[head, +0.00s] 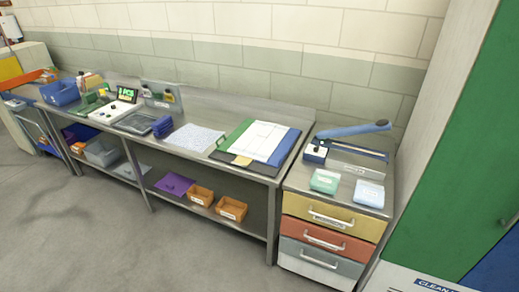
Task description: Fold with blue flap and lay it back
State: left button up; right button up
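A flat folder-like item lies open on the metal bench, right of its middle. Its green part (231,138) is on the left and its blue part (285,148) is on the right. A white printed sheet (262,141) lies between them and covers the middle. A small tan piece (241,161) sits at its front edge. Whether the blue part is a hinged flap cannot be told from here. Neither of my grippers shows in the head view.
A white patterned sheet (194,138) lies left of the folder. A drawer cabinet (325,238) stands right, bearing a long blue-handled device (352,130), a green pad (325,181) and a pale blue pad (369,193). A blue bin (60,92) sits far left. The floor in front is clear.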

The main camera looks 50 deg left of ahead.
aim_at(279, 154)
jog(key=u, duration=0.9)
jog(key=i, duration=0.8)
jog(key=u, duration=0.9)
